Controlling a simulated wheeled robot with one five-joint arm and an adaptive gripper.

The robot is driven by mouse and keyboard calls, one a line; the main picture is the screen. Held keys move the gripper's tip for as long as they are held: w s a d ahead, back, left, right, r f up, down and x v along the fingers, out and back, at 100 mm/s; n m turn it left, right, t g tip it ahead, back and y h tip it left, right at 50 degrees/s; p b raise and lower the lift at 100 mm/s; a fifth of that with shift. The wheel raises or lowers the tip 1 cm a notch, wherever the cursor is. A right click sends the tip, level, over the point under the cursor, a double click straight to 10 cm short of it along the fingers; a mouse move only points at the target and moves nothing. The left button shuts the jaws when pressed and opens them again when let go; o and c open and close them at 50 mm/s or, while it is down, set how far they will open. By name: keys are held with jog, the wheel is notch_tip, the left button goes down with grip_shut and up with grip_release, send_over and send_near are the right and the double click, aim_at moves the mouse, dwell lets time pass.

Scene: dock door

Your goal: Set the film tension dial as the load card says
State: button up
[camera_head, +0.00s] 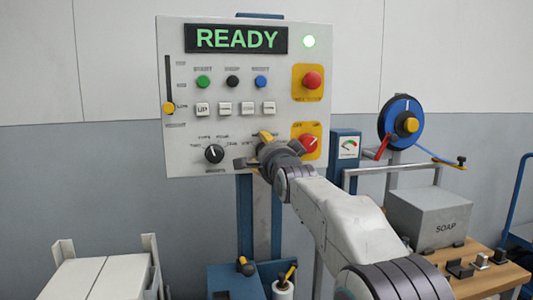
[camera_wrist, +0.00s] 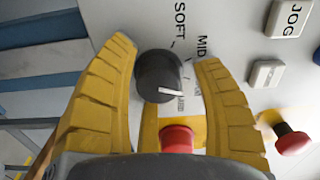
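The film tension dial (camera_wrist: 158,78) is a dark round knob on the panel, between my gripper's (camera_wrist: 167,60) two yellow fingers in the wrist view. The fingers stand apart, one on each side; contact with the knob cannot be told. Its white pointer line aims at the lower right of the picture, toward the partly covered third label past SOFT and MID, which looks like HARD. In the camera_head view, my gripper (camera_head: 253,150) is at the lower part of the grey control panel (camera_head: 175,60) and hides this dial. I cannot make out a load card.
Close by are another black dial (camera_head: 214,153), a red rotary switch (camera_head: 309,143) on a yellow plate and a row of push buttons (camera_head: 225,108). A red mushroom button (camera_head: 312,81) is above. The display (camera_head: 237,39) reads READY. A grey SOAP box (camera_head: 428,218) stands right.

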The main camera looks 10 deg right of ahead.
jog(key=shift+o, duration=0.2)
jog(key=s, duration=1.2)
dwell(0.5)
jog(key=s+f+n+g+p, duration=0.3)
jog(key=s+n+g+p, duration=0.2)
jog(key=s, duration=0.6)
jog(key=s+f+n+g+p, duration=0.4)
jog(key=s+n+p, duration=0.1)
jog(key=s+p, duration=0.4)
jog(key=s+f+n+g+p, duration=0.4)
jog(key=s+n+g+p, duration=0.1)
jog(key=s, duration=0.8)
jog(key=shift+s+n+g+p, duration=0.3)
jog(key=shift+n+p, duration=0.2)
jog(key=shift+p, duration=0.7)
